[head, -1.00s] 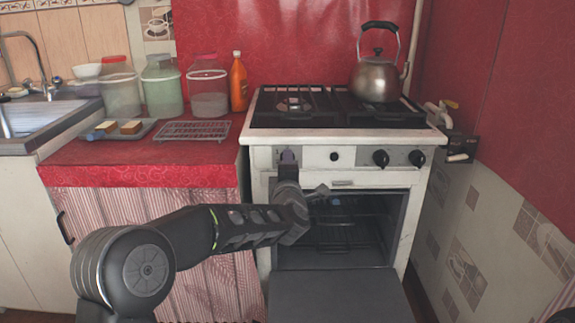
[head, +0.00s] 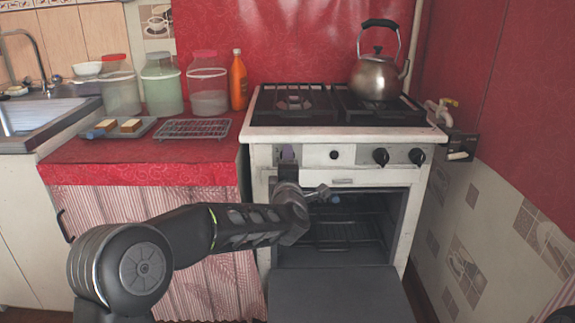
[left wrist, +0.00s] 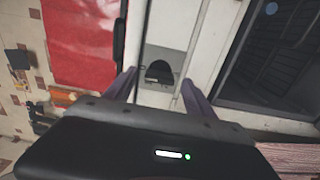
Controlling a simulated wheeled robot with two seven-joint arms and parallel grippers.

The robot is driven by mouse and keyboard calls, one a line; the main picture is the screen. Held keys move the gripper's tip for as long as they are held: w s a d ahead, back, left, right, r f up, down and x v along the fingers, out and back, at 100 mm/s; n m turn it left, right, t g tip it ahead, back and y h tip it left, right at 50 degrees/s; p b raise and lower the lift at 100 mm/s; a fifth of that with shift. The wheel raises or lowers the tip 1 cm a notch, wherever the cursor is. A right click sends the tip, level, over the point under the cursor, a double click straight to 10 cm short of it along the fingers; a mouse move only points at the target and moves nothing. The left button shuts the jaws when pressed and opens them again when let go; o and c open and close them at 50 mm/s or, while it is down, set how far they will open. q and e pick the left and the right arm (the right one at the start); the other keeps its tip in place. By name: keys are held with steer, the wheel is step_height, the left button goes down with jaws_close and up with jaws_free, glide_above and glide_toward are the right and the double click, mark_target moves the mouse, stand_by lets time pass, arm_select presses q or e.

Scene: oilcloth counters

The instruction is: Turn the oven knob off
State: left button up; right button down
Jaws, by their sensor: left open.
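The white stove (head: 310,174) stands at the centre, with dark knobs on its front panel. The right pair of knobs (head: 380,157) (head: 417,157) shows clearly in the head view. My left gripper (head: 288,153) is at the left end of the panel and hides the knob there. In the left wrist view that black knob (left wrist: 159,72) sits on a grey plate. My left gripper (left wrist: 160,82) is open, its two purple fingers on either side of the knob's line. I cannot tell whether they touch it. My right gripper is not in view.
A kettle (head: 375,77) stands on the hob. Jars (head: 162,88), an orange bottle (head: 238,82) and a wire rack (head: 194,129) are on the red counter (head: 140,172) at left.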

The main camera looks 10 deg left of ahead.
arm_select(q)
steer(key=v, duration=0.7)
steer(key=shift+p, duration=0.35)
steer(key=shift+s, duration=0.1)
